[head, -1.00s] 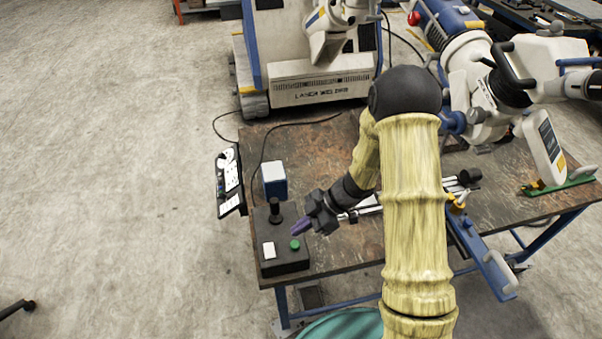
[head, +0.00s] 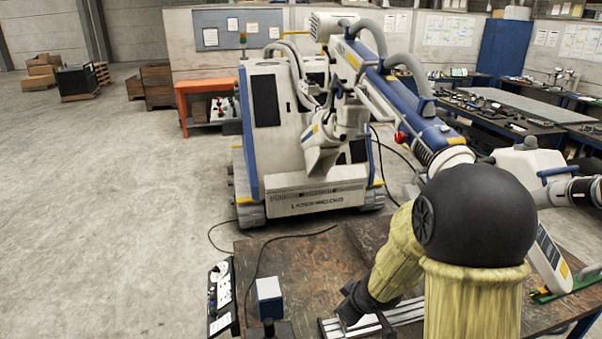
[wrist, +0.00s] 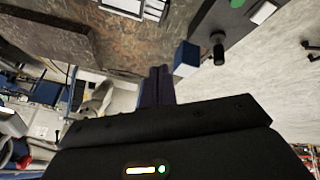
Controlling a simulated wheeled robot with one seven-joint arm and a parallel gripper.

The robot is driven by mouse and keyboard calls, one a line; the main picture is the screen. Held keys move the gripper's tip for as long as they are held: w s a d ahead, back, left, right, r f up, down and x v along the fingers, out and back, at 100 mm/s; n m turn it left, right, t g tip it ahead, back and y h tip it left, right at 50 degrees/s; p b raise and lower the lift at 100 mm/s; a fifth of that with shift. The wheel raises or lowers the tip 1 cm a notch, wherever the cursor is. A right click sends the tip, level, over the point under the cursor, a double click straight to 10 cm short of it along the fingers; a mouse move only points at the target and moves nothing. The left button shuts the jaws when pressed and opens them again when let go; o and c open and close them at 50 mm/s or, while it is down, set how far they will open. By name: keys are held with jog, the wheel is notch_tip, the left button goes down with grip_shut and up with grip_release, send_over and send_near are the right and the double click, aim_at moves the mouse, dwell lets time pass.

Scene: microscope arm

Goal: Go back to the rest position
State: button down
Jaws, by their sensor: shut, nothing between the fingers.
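My gripper (wrist: 157,84) shows in the wrist view as purple fingers close together, shut and empty, above the worn brown table (wrist: 125,50). In the head view my arm reaches over the table (head: 290,255) at the lower right.
A metal rail (head: 400,315) lies below my arm. A large laser welder (head: 315,190) stands behind the table.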

jog(key=s+d+r+m+g+h, duration=0.1)
jog(key=s+r+m, duration=0.1)
jog(key=s+m, duration=0.2)
jog(key=s+d+r+m+g, duration=0.2)
jog(key=s+m, duration=0.3)
jog(key=s, duration=0.6)
jog(key=shift+d+h, duration=0.3)
jog(key=shift+h, duration=0.1)
jog(key=c, duration=1.3)
grip_release()
jog(key=shift+w, duration=0.15)
jog(key=shift+c, duration=0.5)
